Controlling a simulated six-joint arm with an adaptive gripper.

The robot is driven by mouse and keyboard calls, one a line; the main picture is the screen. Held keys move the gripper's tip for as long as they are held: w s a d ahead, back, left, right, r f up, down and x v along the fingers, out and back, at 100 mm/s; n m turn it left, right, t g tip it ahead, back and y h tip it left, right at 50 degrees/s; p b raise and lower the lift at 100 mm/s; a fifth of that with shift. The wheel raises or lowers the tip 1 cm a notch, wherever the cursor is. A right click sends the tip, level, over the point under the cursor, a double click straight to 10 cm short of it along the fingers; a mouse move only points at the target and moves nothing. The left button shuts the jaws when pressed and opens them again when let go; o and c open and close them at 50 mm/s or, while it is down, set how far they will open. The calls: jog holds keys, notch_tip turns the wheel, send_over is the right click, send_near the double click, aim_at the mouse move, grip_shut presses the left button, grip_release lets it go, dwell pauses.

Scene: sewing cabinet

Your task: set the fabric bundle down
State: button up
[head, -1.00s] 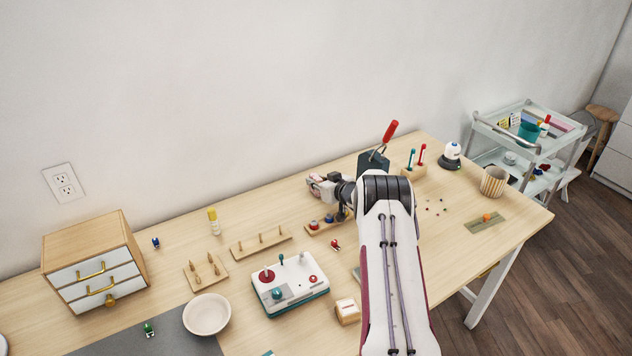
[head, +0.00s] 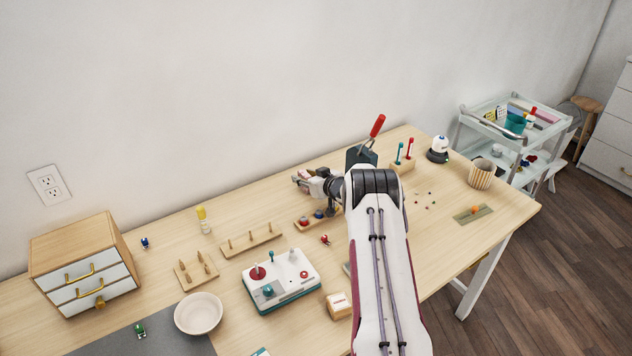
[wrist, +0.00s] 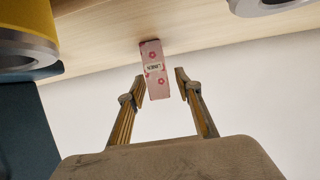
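The fabric bundle (wrist: 154,72) is a small pink block with red flowers and a pale label. In the wrist view it stands between the fingertips of my gripper (wrist: 160,88), its far end against the wooden table top. The fingers are apart, with a clear gap on the right side of the bundle and a narrow one on the left. In the head view my gripper (head: 305,182) is low over the back of the table, near the wall, and the bundle is partly hidden by it.
A pegged board with red and blue knobs (head: 309,222) lies just in front of my gripper. A dark block with a red-handled tool (head: 375,127) stands to its right. A yellow and dark blue object (wrist: 27,35) is close by in the wrist view.

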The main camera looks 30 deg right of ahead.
jog(key=v, duration=1.2)
dwell(0.6)
dwell(0.5)
jog(key=a+r+g+h, duration=0.1)
jog(key=a+r, duration=0.2)
jog(key=r, duration=0.5)
jog(key=a+r+g+h, duration=0.1)
jog(key=a+r+h, duration=0.1)
jog(key=r, duration=0.5)
jog(key=s+a+r+m+g+h, duration=0.1)
jog(key=s+a+r, duration=0.8)
jog(key=r, duration=0.1)
jog(key=s+a+r+g+y, duration=0.1)
jog(key=s+a+r, duration=0.1)
jog(key=s+a, duration=0.45)
jog(key=s+a+r+g, duration=0.2)
jog(key=s+a, duration=0.2)
jog(key=s, duration=0.5)
jog(key=s+a+f+y, duration=0.1)
jog(key=s+a, duration=0.2)
jog(key=s, duration=0.4)
jog(key=s+a+f+g+y, duration=0.1)
jog(key=s+a, duration=0.3)
jog(key=s, duration=0.2)
jog(key=s+a+f+n+g+y, duration=0.1)
jog(key=s+a, duration=0.3)
jog(key=s, duration=0.3)
jog(key=shift+s+a+f, duration=0.25)
jog(key=shift+s+f, duration=0.05)
jog(key=shift+f, duration=0.1)
